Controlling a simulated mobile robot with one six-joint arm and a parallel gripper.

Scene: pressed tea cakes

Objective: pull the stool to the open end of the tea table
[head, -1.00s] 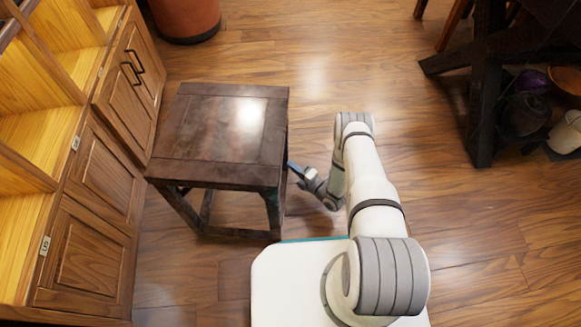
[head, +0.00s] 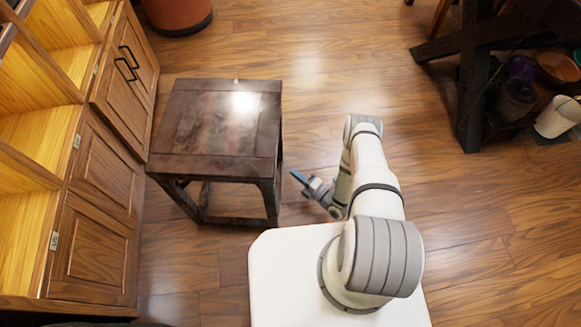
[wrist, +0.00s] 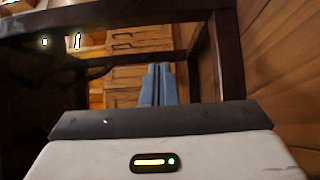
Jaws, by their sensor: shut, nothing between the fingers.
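The dark wooden stool (head: 218,132) stands upright on the floor left of my arm in the head view, beside the cabinets. Its dark frame, with a leg (wrist: 228,50) and rails, shows close up in the wrist view. My gripper (head: 296,176) is just right of the stool's near right leg in the head view, with a small gap of floor between. Its blue fingers (wrist: 157,84) are together and empty in the wrist view, pointing toward the stool's frame. A dark table's trestle leg (head: 472,95) stands at the upper right; most of its top is out of view.
Wooden cabinets with open shelves (head: 92,200) line the left side, close to the stool. A reddish-brown round pot (head: 178,14) stands at the top left. Several vessels, one a white cup (head: 557,118), sit beneath the table. The floor between stool and table is clear.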

